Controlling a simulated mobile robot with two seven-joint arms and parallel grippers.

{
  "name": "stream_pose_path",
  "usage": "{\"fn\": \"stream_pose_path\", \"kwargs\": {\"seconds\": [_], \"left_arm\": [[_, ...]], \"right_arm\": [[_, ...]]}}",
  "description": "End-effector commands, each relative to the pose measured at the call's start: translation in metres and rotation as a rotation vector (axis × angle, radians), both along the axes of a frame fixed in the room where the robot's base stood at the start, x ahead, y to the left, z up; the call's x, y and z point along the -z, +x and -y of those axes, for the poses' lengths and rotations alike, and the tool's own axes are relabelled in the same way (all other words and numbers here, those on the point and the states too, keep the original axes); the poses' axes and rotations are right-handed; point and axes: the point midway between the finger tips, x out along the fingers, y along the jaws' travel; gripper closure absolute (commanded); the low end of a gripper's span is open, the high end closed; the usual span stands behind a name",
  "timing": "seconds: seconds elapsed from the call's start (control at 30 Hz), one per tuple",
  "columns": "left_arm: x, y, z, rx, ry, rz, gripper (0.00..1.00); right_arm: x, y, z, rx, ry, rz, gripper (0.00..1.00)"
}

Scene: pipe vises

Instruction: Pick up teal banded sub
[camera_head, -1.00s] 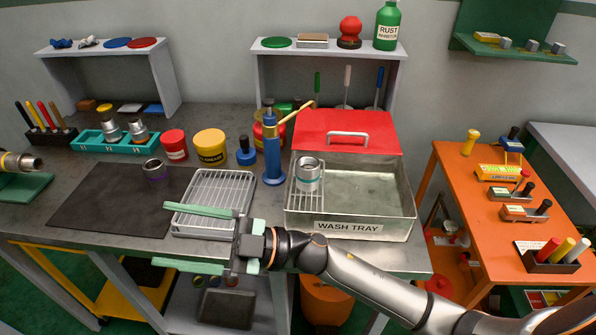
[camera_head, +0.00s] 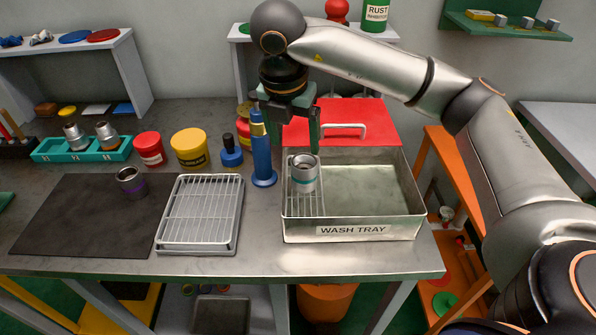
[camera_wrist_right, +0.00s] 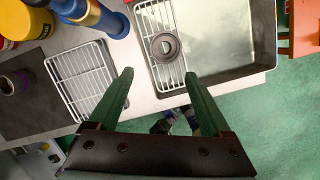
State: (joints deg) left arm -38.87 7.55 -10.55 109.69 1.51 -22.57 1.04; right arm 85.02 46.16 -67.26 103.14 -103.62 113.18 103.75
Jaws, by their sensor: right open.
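The teal banded sub (camera_head: 304,173) is a short grey metal cylinder with a teal band. It stands upright on the wire rack at the left side of the wash tray (camera_head: 352,231). In the right wrist view the sub (camera_wrist_right: 165,46) shows from above as a ring with a dark bore, ahead of the fingers. My right gripper (camera_head: 294,138) is open and empty, pointing down above and behind the sub, apart from it. In the wrist view its green fingers (camera_wrist_right: 158,90) are spread wide. My left gripper is not in view.
A blue pump bottle (camera_head: 263,150) stands just left of the tray, close to my right gripper. A wire drying rack (camera_head: 200,212) and a dark mat (camera_head: 75,222) with a purple-banded sub (camera_head: 130,181) lie left. A red lid (camera_head: 372,118) is behind the tray.

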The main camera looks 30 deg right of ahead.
Motion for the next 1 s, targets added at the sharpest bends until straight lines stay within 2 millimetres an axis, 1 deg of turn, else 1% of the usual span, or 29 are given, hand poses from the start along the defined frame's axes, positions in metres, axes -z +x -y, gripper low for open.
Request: {"fn": "stream_pose_path", "kwargs": {"seconds": [0.03,0.1,0.4,0.67,0.8,0.9,1.0], "left_arm": [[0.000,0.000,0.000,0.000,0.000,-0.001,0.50],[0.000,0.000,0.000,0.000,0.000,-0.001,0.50],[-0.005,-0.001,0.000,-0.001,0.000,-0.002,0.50],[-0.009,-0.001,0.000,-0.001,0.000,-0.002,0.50],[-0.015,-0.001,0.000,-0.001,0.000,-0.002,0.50],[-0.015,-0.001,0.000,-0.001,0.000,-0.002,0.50],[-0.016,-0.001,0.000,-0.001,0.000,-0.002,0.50]], "right_arm": [[-0.002,0.001,0.006,0.021,-0.019,0.008,0.18],[0.003,0.002,0.011,0.033,-0.028,0.011,0.18],[0.053,0.009,0.021,0.029,-0.025,0.009,0.18],[0.073,0.012,0.026,0.028,-0.024,0.009,0.18],[0.093,0.014,0.033,0.026,-0.025,0.007,0.18],[0.107,0.016,0.035,0.027,-0.024,0.010,0.18],[0.114,0.017,0.037,0.025,-0.023,0.010,0.18]]}}
